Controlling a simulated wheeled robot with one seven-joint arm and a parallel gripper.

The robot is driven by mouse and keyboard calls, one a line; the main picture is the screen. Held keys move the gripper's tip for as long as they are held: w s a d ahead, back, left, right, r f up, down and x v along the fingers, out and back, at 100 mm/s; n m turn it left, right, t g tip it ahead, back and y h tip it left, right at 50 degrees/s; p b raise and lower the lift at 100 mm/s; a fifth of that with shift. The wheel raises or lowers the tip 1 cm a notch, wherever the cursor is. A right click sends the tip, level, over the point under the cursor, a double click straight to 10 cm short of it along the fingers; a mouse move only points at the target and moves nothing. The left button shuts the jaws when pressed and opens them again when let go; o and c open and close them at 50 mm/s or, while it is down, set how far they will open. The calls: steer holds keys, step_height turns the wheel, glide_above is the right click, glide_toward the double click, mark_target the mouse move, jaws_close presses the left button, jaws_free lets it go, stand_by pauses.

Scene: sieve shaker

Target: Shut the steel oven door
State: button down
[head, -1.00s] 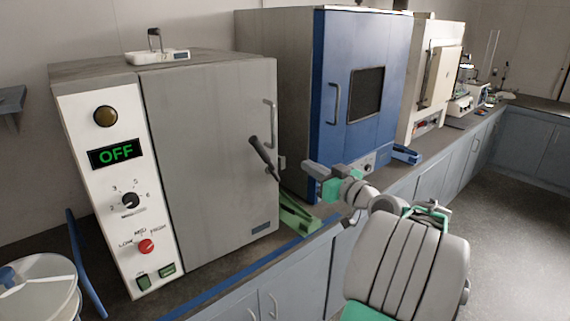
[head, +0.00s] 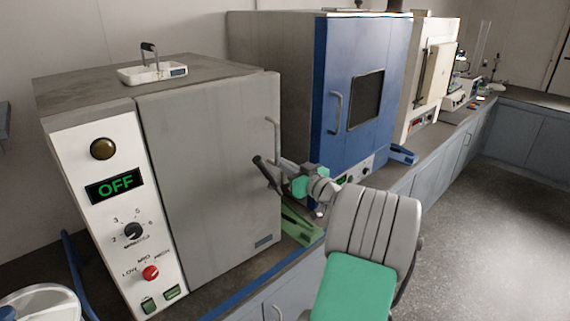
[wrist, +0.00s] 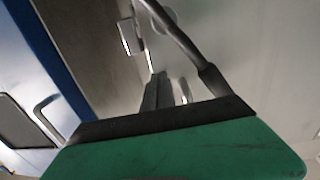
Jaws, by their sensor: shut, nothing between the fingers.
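The steel oven door (head: 208,165) is the large plain grey front of the near oven. It lies close to the oven body, and I cannot tell whether a narrow gap is left at its right edge. A vertical handle (head: 273,135) and a black-gripped lever (head: 266,173) are near that edge. The lever also crosses the wrist view (wrist: 180,35). My gripper (head: 284,168) is at the door's right edge, beside the lever, partly hidden by it. In the wrist view its fingers (wrist: 157,92) are together and empty, pointing toward the door edge; contact is unclear.
The oven's control panel (head: 117,190) reads OFF. A white tray-like device (head: 152,73) sits on top. A blue oven (head: 365,60) stands to the right, close to my gripper. A green item (head: 300,226) lies on the counter below. The floor at right is clear.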

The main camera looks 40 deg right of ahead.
steer(key=shift+w+a, duration=0.1)
steer(key=shift+a, duration=0.05)
steer(key=shift+w+r+b, duration=0.15)
steer(key=shift+w+b, duration=0.4)
steer(key=shift+w, duration=0.1)
steer(key=shift+w+r+b, duration=0.15)
steer(key=shift+w+b, duration=0.35)
steer(key=shift+w, duration=0.15)
